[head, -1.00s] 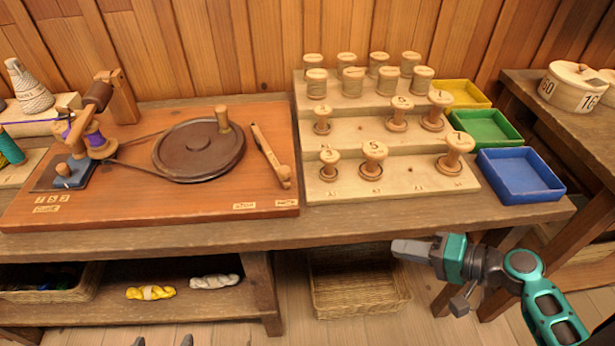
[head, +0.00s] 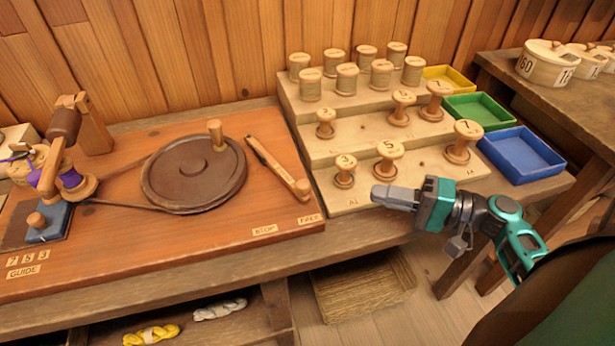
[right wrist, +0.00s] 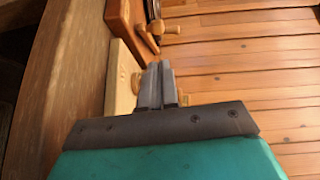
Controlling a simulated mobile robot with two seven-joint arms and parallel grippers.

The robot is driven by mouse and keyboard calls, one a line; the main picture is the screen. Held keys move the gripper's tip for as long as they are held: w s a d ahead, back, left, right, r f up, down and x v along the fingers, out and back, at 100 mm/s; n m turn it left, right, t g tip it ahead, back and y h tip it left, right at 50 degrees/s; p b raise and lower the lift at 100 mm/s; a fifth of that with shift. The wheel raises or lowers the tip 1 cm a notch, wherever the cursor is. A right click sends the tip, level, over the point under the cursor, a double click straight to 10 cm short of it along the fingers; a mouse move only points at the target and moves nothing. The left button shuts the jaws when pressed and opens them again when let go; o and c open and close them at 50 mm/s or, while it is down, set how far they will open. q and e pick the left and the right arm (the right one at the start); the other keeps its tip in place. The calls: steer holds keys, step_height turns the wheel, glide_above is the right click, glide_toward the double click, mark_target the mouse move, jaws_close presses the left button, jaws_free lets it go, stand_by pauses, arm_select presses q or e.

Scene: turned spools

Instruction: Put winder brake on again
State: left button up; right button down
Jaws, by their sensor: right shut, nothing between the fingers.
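The winder (head: 100,245) is a reddish wooden board with a dark round crank wheel (head: 193,172) and an upright peg. The brake lever (head: 277,167) is a slim wooden bar to the right of the wheel. Its knobbed near end lies by the FREE label (head: 311,219), to the right of the STOP label (head: 265,230). My right gripper (head: 375,192) is shut and empty, to the right of the lever and apart from it, at the front of the spool rack. Its closed fingers show in the right wrist view (right wrist: 158,66). My left gripper is out of view.
The stepped spool rack (head: 355,195) with several spools stands beside the winder, close to my right gripper. Yellow, green and blue (head: 522,156) trays lie to its right. A basket (head: 365,285) sits below the table.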

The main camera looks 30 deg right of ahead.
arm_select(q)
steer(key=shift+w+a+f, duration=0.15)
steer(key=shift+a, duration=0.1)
arm_select(e)
steer(key=shift+w+a, duration=0.25)
steer(key=shift+w, duration=0.05)
steer(key=p+x, duration=0.1)
steer(key=x, duration=0.8)
steer(key=shift+w+a, duration=0.3)
steer(key=shift+a, duration=0.05)
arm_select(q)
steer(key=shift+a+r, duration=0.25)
